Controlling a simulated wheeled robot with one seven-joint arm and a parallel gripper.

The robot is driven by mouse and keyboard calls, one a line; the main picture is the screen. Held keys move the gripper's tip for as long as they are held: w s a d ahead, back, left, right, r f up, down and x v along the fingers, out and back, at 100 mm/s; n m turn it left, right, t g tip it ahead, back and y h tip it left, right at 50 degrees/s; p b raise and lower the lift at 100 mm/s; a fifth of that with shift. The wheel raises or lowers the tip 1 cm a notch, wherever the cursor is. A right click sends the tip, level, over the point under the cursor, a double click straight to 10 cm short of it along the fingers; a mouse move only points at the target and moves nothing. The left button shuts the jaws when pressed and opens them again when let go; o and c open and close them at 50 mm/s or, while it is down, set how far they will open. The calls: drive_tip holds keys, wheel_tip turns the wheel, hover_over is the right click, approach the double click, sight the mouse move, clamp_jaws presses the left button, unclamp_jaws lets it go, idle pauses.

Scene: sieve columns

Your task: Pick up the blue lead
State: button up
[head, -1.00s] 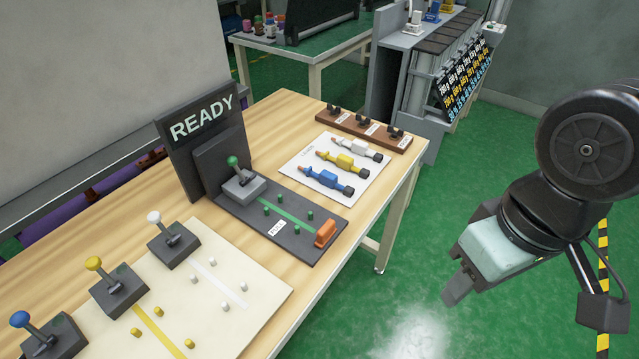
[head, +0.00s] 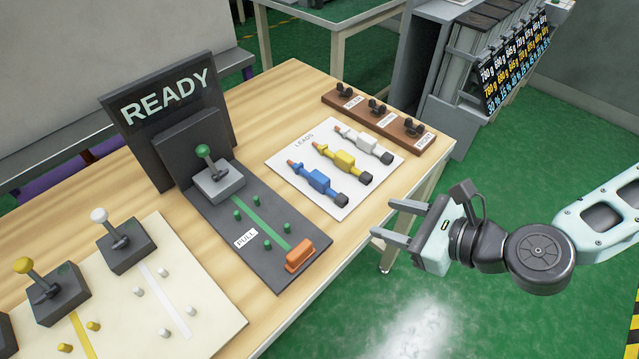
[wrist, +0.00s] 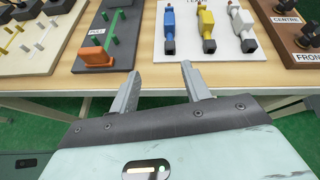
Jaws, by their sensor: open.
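The blue lead (head: 319,182) lies on a white sheet marked LEADS (head: 345,210), with a dark plug at its near end and an orange tip at its far end. It is the leftmost of three leads, beside the yellow lead (head: 344,161) and the white lead (head: 364,142). In the wrist view the blue lead (wrist: 168,28) is ahead of the fingers, near the top. My gripper (head: 390,222) is open and empty, off the table's front right edge and to the right of the blue lead. The fingers touch nothing.
Left of the sheet is a dark panel (head: 210,222) with a green-knobbed lever, pegs, an orange block and a READY sign (head: 166,95). A brown rack (head: 360,108) with dark clips stands behind the leads. The wooden table's edge (head: 400,215) lies between my gripper and the sheet.

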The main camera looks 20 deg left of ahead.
sight(328, 184)
drive_tip(key=w+a+f, duration=0.1)
drive_tip(key=a, duration=0.2)
drive_tip(key=w+a+f+m, duration=0.1)
drive_tip(key=w+a, duration=0.1)
drive_tip(key=a, duration=0.2)
drive_tip(key=w+a+f+m+t, duration=0.1)
drive_tip(key=w+a+f, duration=0.1)
drive_tip(key=a, duration=0.1)
drive_tip(key=shift+w+a, duration=0.25)
drive_tip(key=shift+r+x, duration=0.2)
drive_tip(key=shift+x, duration=1.1)
drive_tip(key=shift+r+x, duration=0.15)
drive_tip(key=shift+x, duration=1.15)
drive_tip(key=shift+w+a, duration=0.1)
drive_tip(key=shift+a, duration=0.05)
clamp_jaws()
